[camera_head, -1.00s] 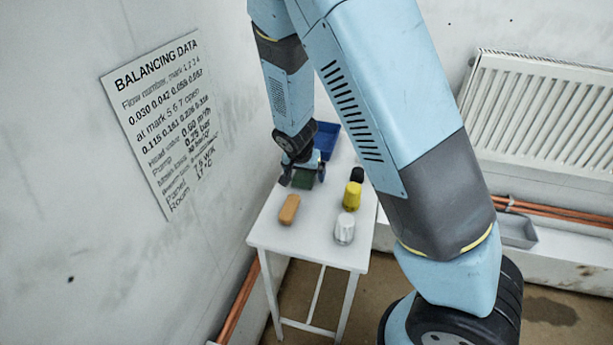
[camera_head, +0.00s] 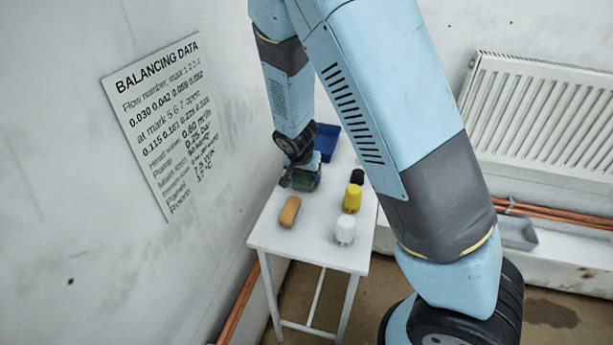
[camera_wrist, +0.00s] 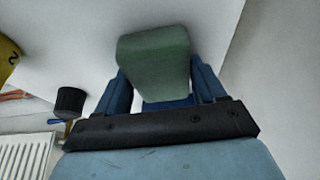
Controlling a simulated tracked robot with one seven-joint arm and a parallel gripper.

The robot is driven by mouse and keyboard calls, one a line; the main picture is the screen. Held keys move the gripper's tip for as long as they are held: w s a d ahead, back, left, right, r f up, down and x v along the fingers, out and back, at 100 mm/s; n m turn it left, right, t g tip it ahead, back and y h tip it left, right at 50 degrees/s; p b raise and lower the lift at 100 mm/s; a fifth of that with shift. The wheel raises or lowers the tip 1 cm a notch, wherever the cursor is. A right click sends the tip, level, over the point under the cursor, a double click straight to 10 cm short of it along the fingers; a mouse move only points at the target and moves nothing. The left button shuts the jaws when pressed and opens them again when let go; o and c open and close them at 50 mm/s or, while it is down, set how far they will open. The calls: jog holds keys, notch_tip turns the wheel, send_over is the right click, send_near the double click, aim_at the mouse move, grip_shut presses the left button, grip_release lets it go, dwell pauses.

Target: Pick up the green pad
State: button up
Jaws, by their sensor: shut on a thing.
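The green pad (camera_wrist: 155,62) is a rounded green block between the two blue fingers of my gripper (camera_wrist: 158,88) in the wrist view. My gripper is shut on it. In the head view my gripper (camera_head: 303,183) is at the far left part of the white table (camera_head: 262,236), and only a dark green bit of the pad (camera_head: 305,184) shows under it. I cannot tell from these views whether the pad touches the table top.
An orange block (camera_head: 289,211) lies nearer on the table. A yellow knob (camera_head: 352,198), a white knob (camera_head: 345,229) and a black knob (camera_head: 357,176) stand at right. A blue tray (camera_head: 329,143) is behind my gripper. The wall is close on the left.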

aim_at(305, 175)
jog(key=r, duration=0.4)
jog(key=shift+s, duration=0.2)
jog(key=s+r, duration=0.2)
jog(key=r, duration=0.1)
jog(key=s+d+r, duration=0.1)
jog(key=s+r, duration=0.1)
jog(key=s+d+r, duration=0.2)
jog(key=s+r, duration=0.2)
jog(key=s, duration=0.5)
jog(key=shift+s+r, duration=0.1)
jog(key=shift+r, duration=0.05)
